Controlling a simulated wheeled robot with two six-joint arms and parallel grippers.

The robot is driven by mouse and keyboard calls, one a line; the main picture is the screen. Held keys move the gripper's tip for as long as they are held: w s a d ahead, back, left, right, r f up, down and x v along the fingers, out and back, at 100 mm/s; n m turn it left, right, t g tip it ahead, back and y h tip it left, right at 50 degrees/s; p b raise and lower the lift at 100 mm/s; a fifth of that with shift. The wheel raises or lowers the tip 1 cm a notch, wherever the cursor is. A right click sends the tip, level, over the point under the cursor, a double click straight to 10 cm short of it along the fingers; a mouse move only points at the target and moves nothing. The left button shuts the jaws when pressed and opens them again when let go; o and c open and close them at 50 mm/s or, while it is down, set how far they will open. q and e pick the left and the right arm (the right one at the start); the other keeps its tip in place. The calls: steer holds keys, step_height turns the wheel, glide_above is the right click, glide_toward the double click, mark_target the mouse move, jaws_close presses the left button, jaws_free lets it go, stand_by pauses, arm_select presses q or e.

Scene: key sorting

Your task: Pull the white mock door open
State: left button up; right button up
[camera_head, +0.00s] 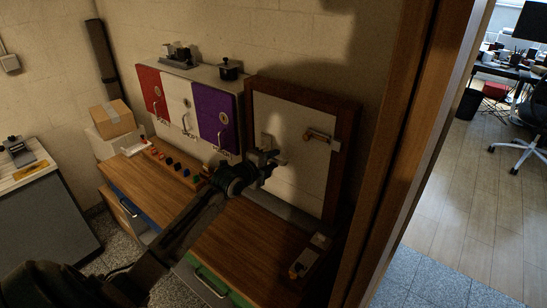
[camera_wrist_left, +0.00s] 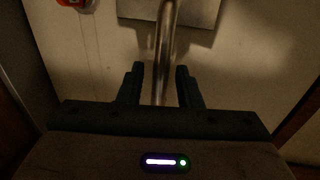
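The white mock door (camera_head: 290,115) stands in a brown frame (camera_head: 346,150) at the back right of the wooden bench and looks shut. My left gripper (camera_head: 274,160) is in front of its lower left part. In the left wrist view, a metal bar handle (camera_wrist_left: 166,40) runs from a plate (camera_wrist_left: 205,10) on the pale door face down between the fingers of my left gripper (camera_wrist_left: 160,80). The fingers are open, with a gap on each side of the bar. In the head view my gripper hides the handle. My right gripper is not in view.
A cabinet with red (camera_head: 153,95), white (camera_head: 181,105) and purple (camera_head: 217,120) doors stands left of the framed door. A row of coloured knobs (camera_head: 170,162) lies in front of it. A wooden doorway post (camera_head: 405,130) rises close on the right. The bench front (camera_head: 225,245) is mostly clear.

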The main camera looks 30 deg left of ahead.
arm_select(q)
steer(key=shift+w, duration=0.4)
steer(key=shift+c, duration=0.4)
jaws_close()
steer(key=shift+f, duration=0.15)
steer(key=shift+a+f+m+t+y+b, duration=0.1)
steer(key=shift+a+f+m+y+b, duration=0.15)
steer(key=shift+f+m+b, duration=1)
steer(key=shift+a+m+t+y+b, duration=0.25)
steer(key=shift+m+b, duration=0.5)
steer(key=shift+b, duration=1.15)
steer(key=shift+a+f+m+g+y+b, duration=0.1)
steer(key=shift+f+m+y+b, duration=0.2)
steer(key=shift+f+m+b, duration=0.95)
steer(key=shift+r+n+b, duration=0.25)
steer(key=shift+r+b, duration=0.1)
steer(key=shift+r, duration=0.25)
